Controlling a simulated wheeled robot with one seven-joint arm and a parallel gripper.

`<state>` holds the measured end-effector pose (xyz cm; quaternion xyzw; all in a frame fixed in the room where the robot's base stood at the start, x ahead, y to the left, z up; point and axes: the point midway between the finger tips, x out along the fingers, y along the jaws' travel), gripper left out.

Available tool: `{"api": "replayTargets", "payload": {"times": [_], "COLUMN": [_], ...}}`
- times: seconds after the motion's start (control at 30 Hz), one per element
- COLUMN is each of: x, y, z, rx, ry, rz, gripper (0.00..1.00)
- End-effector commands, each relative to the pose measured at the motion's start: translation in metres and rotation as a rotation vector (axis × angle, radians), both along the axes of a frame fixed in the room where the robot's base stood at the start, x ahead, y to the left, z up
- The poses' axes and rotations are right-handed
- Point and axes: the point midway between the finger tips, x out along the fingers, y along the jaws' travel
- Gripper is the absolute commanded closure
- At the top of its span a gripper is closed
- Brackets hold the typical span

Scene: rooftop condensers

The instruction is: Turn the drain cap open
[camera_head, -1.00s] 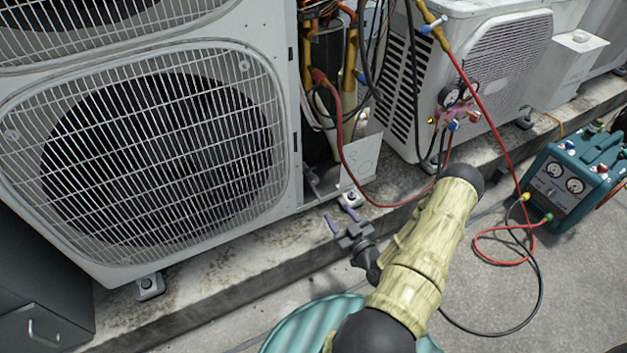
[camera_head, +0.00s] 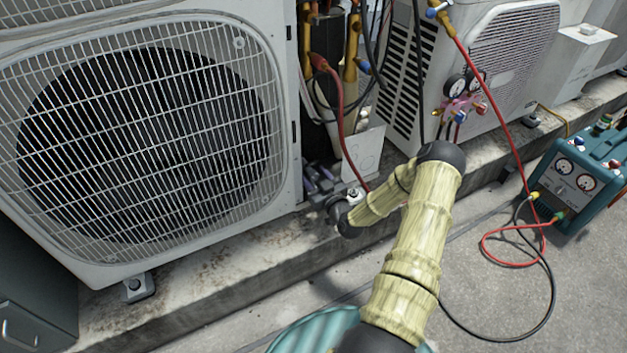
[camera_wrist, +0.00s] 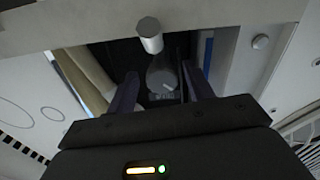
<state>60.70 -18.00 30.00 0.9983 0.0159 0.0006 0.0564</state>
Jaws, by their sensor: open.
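My gripper (camera_head: 318,180) is at the foot of the open service bay of the large condenser, low and close to the ledge. Its purple fingers show apart in the wrist view (camera_wrist: 160,88), with dark space between them. A grey rounded cap (camera_wrist: 162,80) with a pale mark lies between and beyond the fingertips. It looks like the drain cap, and I see no finger touching it. A pale cylinder (camera_wrist: 150,36) stands out just above it. In the head view the cap is hidden by my gripper and the dark bay.
The large condenser's fan grille (camera_head: 150,140) is left of my gripper. A white panel (camera_head: 362,152) and a red hose (camera_head: 340,110) are close on its right. A second condenser (camera_head: 480,75) stands behind. A teal recovery machine (camera_head: 575,180) is on the floor at right.

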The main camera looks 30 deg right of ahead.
Motion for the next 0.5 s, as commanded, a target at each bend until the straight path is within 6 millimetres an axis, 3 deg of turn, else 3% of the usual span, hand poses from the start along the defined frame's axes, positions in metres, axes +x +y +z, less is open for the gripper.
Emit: {"api": "replayTargets", "payload": {"times": [0.1, 0.37, 0.4, 0.5], "x": [0.0095, 0.0113, 0.0112, 0.0109], "y": [0.0019, 0.0032, 0.0031, 0.0022], "z": [-0.0005, 0.0008, 0.0008, 0.0007], "rx": [0.001, 0.002, 0.002, 0.002], "ry": [-0.002, 0.001, 0.001, 0.000], "rz": [0.002, 0.004, 0.004, 0.003], "gripper": [0.48, 0.48, 0.50, 0.70]}}
